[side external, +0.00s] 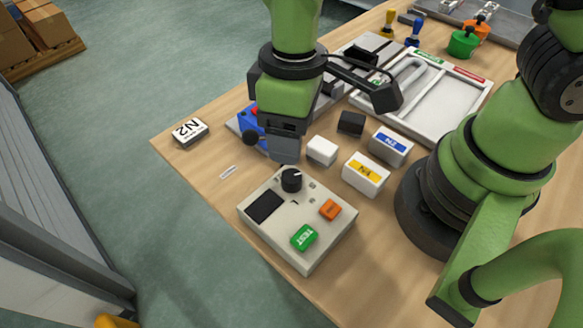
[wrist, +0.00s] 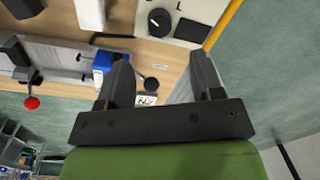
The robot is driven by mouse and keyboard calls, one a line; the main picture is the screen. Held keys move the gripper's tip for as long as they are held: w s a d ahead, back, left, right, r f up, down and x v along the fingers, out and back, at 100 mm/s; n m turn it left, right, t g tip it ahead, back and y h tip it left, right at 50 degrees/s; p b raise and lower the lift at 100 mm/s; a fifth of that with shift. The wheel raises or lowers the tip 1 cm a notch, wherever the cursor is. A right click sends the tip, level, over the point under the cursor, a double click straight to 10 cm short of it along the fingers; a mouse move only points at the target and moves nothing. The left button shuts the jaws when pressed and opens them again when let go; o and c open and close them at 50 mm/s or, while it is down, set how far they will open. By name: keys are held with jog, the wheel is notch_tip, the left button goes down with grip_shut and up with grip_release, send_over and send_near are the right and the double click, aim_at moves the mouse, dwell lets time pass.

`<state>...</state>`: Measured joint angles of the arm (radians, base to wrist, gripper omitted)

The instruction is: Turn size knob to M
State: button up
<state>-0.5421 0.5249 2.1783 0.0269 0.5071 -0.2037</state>
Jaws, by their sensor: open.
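The control box (side external: 265,232) is beige and sits at the table's front edge in the side external view. On its top are a black round size knob (side external: 291,180), a dark display, an orange button (side external: 330,209) and a green TEST button (side external: 304,238). Small marks lie beside the knob, too small to read. My gripper (side external: 285,152) is open and empty, above and behind the knob and apart from it. In the wrist view the knob (wrist: 159,20) is at the top, beyond the open fingers (wrist: 163,68), with its light pointer line visible.
A white block (side external: 321,150), a black block (side external: 351,123), a blue-labelled block (side external: 391,148) and a yellow-labelled block (side external: 366,176) stand right of my gripper. A blue fixture (side external: 247,131) is close at its left. An N2 block (side external: 187,133) lies farther left. A white tray (side external: 440,118) is behind.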

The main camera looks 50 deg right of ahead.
aim_at(292, 176)
jog(key=f, duration=0.8)
jog(key=shift+s+a+f, duration=0.1)
jog(key=shift+a+f, duration=0.1)
jog(key=shift+f, duration=0.05)
jog(key=c, duration=0.9)
jog(key=shift+m, duration=0.3)
jog(key=m, duration=0.5)
jog(key=shift+s, duration=0.1)
jog(key=m, duration=0.6)
jog(key=shift+t, duration=0.4)
